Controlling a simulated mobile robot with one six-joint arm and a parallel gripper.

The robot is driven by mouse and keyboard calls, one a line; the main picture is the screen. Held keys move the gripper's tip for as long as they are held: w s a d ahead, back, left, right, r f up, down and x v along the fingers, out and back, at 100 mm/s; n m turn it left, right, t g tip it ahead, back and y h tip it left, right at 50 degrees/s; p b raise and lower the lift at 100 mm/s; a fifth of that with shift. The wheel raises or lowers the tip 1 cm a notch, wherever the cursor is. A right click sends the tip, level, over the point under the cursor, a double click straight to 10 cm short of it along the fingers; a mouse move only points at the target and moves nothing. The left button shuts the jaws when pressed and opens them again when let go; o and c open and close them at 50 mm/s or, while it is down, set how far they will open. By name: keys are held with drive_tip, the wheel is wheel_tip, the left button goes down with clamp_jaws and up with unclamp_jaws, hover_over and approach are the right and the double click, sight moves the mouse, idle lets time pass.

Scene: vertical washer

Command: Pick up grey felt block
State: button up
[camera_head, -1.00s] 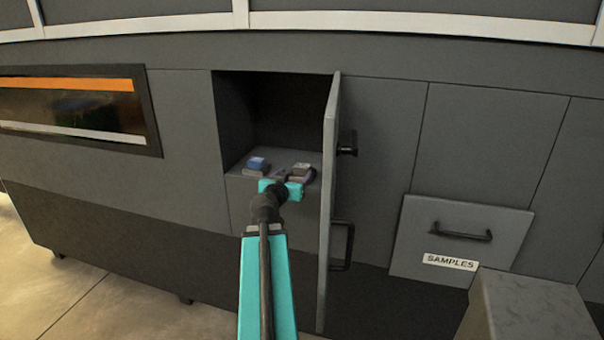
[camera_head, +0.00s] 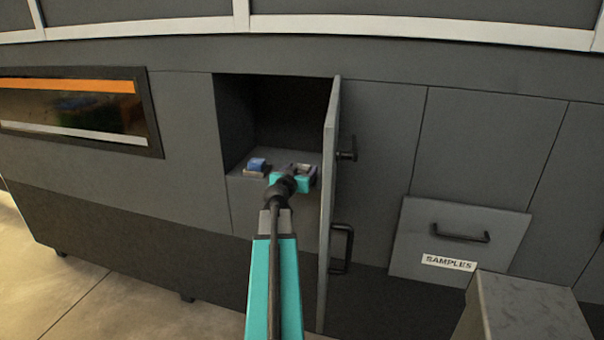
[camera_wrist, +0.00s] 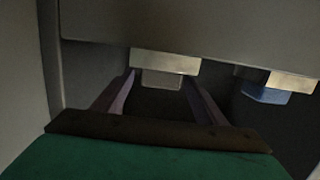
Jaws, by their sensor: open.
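The grey felt block (camera_head: 305,168) lies at the right side of the open compartment's floor, partly hidden by my gripper. In the wrist view the grey block (camera_wrist: 162,80), with a pale strip along one side, shows between the tips of my two fingers. My gripper (camera_wrist: 160,84) is open, one finger on each side of the block, with a gap to each. In the head view my gripper (camera_head: 300,170) is at the compartment's front edge. Whether the fingers reach fully around the block I cannot tell.
A blue block on a pale base (camera_head: 257,165) sits left of the grey one, also in the wrist view (camera_wrist: 265,94). The open door (camera_head: 328,200) stands close to the right of my gripper. A drawer marked samples (camera_head: 460,240) is further right.

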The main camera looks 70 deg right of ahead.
sight(305, 165)
drive_tip(key=shift+d, duration=0.3)
drive_tip(key=shift+d, duration=0.15)
drive_tip(key=shift+w+d+p, duration=0.15)
drive_tip(key=shift+d+p, duration=0.8)
drive_tip(key=shift+d, duration=0.25)
drive_tip(key=shift+d+f+p, duration=0.15)
drive_tip(key=shift+d+p, duration=0.1)
drive_tip(key=shift+d, duration=0.4)
drive_tip(key=shift+d+f+p, duration=0.15)
drive_tip(key=shift+d+p, duration=0.05)
drive_tip(key=shift+d, duration=0.4)
drive_tip(key=shift+c, duration=0.2)
drive_tip(key=c, duration=1.1)
